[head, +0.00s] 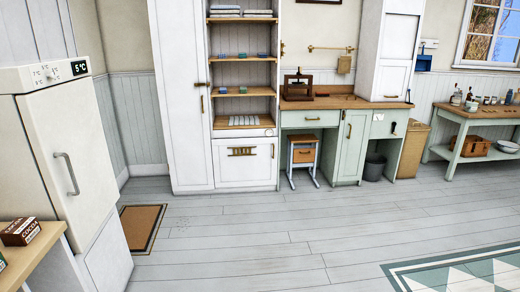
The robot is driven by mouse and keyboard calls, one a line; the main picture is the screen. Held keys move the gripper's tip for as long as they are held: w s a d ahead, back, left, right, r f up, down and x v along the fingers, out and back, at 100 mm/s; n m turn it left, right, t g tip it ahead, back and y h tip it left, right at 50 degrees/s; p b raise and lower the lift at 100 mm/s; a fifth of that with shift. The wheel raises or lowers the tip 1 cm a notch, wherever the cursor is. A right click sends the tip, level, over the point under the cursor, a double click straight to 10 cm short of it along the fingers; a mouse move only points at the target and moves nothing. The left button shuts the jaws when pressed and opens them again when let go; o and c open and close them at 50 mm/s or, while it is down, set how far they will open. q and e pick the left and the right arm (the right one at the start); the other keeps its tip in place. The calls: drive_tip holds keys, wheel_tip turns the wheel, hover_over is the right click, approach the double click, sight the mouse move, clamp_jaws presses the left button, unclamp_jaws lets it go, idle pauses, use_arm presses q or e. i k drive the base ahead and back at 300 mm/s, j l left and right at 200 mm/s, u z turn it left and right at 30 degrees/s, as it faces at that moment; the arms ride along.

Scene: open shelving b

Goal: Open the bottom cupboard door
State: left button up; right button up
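The white bottom cupboard door (245,170) sits below the open wooden shelves of the tall white unit, at the upper middle of the head view. It looks shut and flush with the frame. A small upright brass handle (273,151) is near its right edge, and a brass rack-like fitting (241,151) is on its upper middle. The door is across the room, well beyond the near floor. Neither of my grippers shows in this view.
A white fridge (75,160) and a wooden worktop (30,260) stand at the left. A brown doormat (141,228) lies near the fridge. A stool (303,160) and green cabinets (351,147) stand right of the unit. The grey plank floor (240,240) before it is clear.

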sight(260, 168)
drive_tip(key=i, duration=2.4)
drive_tip(key=i+l, duration=0.1)
drive_tip(key=i, duration=2.25)
drive_tip(key=j+u, duration=0.05)
drive_tip(key=j, duration=0.05)
